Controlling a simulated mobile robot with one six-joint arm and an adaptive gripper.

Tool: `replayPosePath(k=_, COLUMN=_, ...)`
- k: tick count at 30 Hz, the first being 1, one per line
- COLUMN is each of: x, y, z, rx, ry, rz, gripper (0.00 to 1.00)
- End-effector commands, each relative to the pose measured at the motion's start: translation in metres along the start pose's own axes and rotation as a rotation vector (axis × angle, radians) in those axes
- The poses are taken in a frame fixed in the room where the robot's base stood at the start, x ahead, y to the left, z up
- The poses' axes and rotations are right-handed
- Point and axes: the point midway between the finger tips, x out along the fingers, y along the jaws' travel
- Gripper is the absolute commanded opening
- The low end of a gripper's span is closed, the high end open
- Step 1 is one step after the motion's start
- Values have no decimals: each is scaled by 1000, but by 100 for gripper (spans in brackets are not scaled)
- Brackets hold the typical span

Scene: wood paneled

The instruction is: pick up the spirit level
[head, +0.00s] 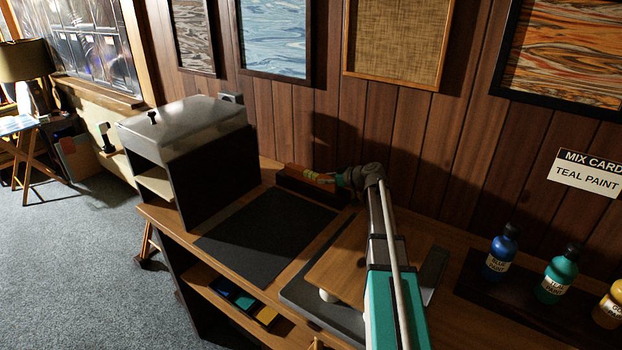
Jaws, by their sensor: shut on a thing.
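The spirit level (314,174) appears as a small, narrow orange-red and yellow bar at the back of the bench, near the wall. It lies on or just above a long dark brown block (292,184); I cannot tell whether they touch. My gripper (336,180) is at the right end of the bar, shut on it. The dark wrist hides part of that end, and the fingers are small and hard to make out.
A black cabinet with a grey top (190,125) stands left of the block. A dark mat (262,235) lies clear in front. A wooden board (335,275) is beside my arm. Paint bottles (501,255) stand at the right. The paneled wall (290,115) is close behind.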

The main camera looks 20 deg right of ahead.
Motion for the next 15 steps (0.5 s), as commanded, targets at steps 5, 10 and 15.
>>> replayPosePath(k=5, x=0, y=0, z=0, rx=0, ry=0, rz=0, gripper=0)
replayPosePath(k=10, x=-1, y=0, z=-1, rx=0, ry=0, rz=0, gripper=0)
replayPosePath(k=15, x=-3, y=0, z=-7, rx=0, ry=0, rz=0, gripper=0)
